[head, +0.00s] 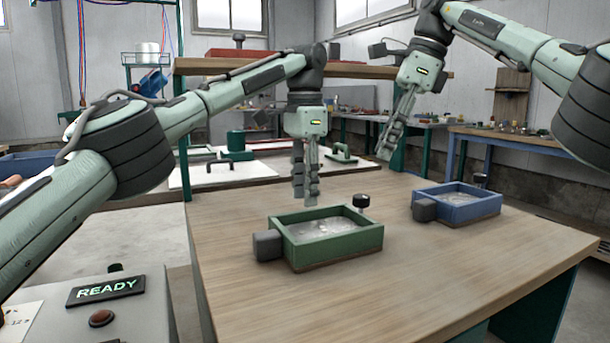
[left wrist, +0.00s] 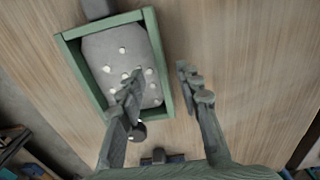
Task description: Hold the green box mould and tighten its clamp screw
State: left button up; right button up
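The green box mould (head: 340,248) sits on the wooden table, with a pale speckled fill inside. A grey block (head: 267,245) is at its left end and a black knob (head: 361,201) at its far right corner. In the left wrist view the mould (left wrist: 71,75) lies left of centre and the knob (left wrist: 138,132) is partly hidden by a finger. My left gripper (head: 306,195) points down above the mould's far side, empty; its fingers are apart in the wrist view (left wrist: 160,78). My right gripper (head: 387,148) hangs empty, higher and further right, its fingers overlapping in view.
A blue box mould (head: 470,212) with a grey block and dark knob stands to the right on the same table (head: 430,285). A READY panel (head: 105,290) stands at the front left. The table's front is clear. A raised shelf is behind.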

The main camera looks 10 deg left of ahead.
aim_at(305, 210)
pick_arm(q)
jog(key=shift+f, duration=2.5)
grip_shut()
